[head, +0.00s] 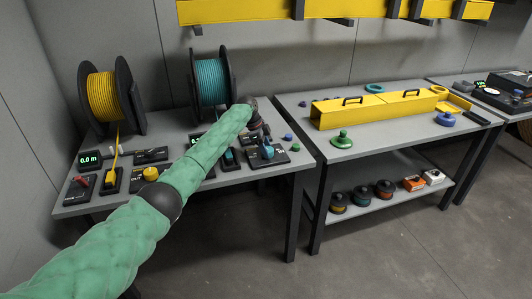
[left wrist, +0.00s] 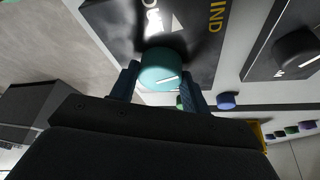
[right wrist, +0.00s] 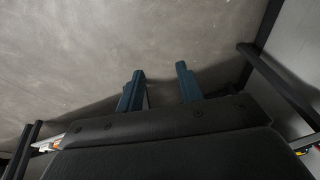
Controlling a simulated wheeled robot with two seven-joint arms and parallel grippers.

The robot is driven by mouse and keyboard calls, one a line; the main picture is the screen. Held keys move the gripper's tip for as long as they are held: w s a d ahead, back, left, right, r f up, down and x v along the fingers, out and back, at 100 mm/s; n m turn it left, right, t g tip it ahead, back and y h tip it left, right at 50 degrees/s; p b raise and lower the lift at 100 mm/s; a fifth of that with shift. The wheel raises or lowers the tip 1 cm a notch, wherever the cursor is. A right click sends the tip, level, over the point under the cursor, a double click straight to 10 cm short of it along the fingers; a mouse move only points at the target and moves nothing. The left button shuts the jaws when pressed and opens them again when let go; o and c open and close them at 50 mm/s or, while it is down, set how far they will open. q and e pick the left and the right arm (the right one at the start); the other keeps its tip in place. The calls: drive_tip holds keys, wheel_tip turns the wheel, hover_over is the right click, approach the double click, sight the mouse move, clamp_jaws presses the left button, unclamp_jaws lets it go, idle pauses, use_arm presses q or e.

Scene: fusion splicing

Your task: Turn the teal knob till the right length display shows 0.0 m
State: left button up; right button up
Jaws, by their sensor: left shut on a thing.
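The teal knob (head: 267,152) sits on a small black box at the right end of the left table. In the left wrist view the round teal knob (left wrist: 160,70) has a white line on its face and stands between the fingers of my left gripper (left wrist: 160,84), which is shut on it. The right length display (head: 195,138) is mostly hidden behind my left arm, so I cannot read it. The left display (head: 90,160) reads 0.0 m in green. My right gripper (right wrist: 160,88) is open and empty, with the grey floor behind it.
A yellow reel (head: 103,98) and a teal reel (head: 211,82) stand at the back of the left table. A yellow knob (head: 151,173) and a red-handled device (head: 81,184) are left of my arm. A yellow long case (head: 375,107) lies on the middle table.

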use_arm(q)
drive_tip(key=m+g+b, duration=0.1)
drive_tip(key=m+b, duration=0.2)
drive_tip(key=shift+w, duration=0.15)
drive_tip(key=shift+m+g+b, duration=0.3)
drive_tip(key=shift+m, duration=0.2)
use_arm(e)
drive_tip(key=w+a+f+t+y, duration=0.1)
drive_tip(key=w+a+f, duration=0.1)
drive_tip(key=a+f, duration=0.3)
drive_tip(key=shift+a+f+t, duration=0.15)
drive_tip(key=shift+f+t, duration=0.15)
drive_tip(key=shift+f, duration=1.3)
use_arm(q)
drive_tip(key=o, duration=1)
drive_tip(key=shift+y, duration=0.3)
drive_tip(key=shift+r, duration=0.25)
drive_tip(key=b+v, duration=0.1)
drive_tip(key=v, duration=0.6)
drive_tip(key=shift+a+r, duration=0.1)
drive_tip(key=shift+a, duration=0.05)
use_arm(e)
drive_tip(key=shift+y, duration=0.3)
drive_tip(key=f, duration=0.5)
drive_tip(key=shift+w+a+f, duration=0.25)
drive_tip(key=shift+w, duration=0.1)
